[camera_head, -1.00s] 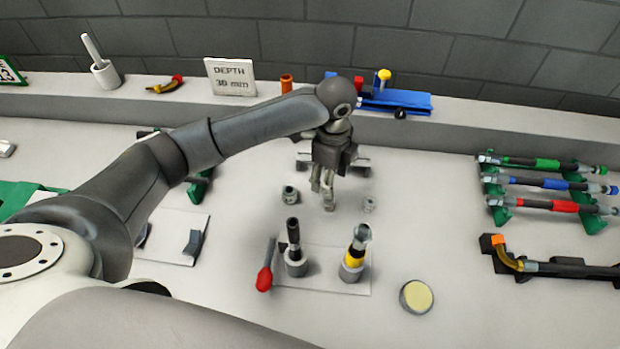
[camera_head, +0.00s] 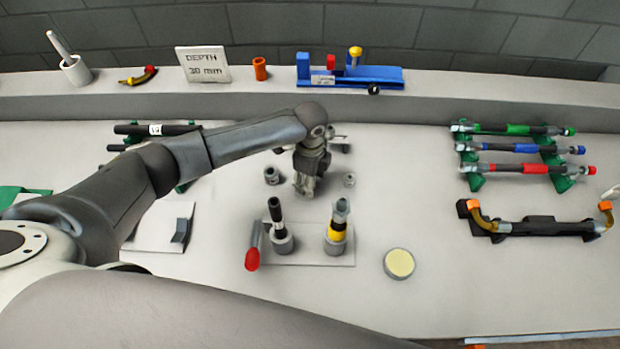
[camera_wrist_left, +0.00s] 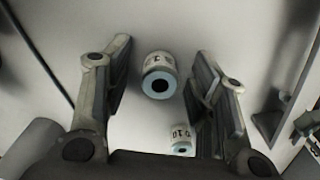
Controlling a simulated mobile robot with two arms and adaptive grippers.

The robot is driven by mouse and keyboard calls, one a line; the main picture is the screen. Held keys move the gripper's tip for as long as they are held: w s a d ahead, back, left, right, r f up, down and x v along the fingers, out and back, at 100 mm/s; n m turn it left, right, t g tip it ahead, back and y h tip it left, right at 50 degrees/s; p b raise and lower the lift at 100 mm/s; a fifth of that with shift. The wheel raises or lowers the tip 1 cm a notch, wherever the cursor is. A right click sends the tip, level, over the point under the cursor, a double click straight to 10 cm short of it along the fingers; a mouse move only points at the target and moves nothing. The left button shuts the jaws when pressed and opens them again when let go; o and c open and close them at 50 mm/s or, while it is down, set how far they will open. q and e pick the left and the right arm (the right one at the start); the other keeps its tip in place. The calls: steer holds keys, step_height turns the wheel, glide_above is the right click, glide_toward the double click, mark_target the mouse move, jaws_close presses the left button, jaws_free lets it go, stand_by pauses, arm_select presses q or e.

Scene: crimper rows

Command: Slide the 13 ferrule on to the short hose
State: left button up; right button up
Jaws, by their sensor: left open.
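My left gripper (camera_head: 305,188) points down at the bench, open and empty. In the left wrist view a pale ferrule with a blue-ringed end (camera_wrist_left: 159,74) lies between and beyond the spread fingers; its marking looks like 13. A smaller ferrule marked 10 (camera_wrist_left: 181,141) sits near the right finger. In the head view one small grey ferrule (camera_head: 271,176) stands left of the gripper and another (camera_head: 349,181) right of it. A black upright hose (camera_head: 275,210) stands in a grey holder in front; I cannot tell if it is the short hose. My right gripper is out of view.
A yellow-banded upright piece with a metal tip (camera_head: 337,225) stands beside the hose. A red-handled tool (camera_head: 252,258) and round pale-topped disc (camera_head: 399,263) are nearby. Racked hoses (camera_head: 520,148) stand right. A blue fixture (camera_head: 350,77) is on the back ledge.

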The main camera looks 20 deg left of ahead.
arm_select(q)
steer(key=shift+c, duration=0.3)
steer(key=c, duration=1.1)
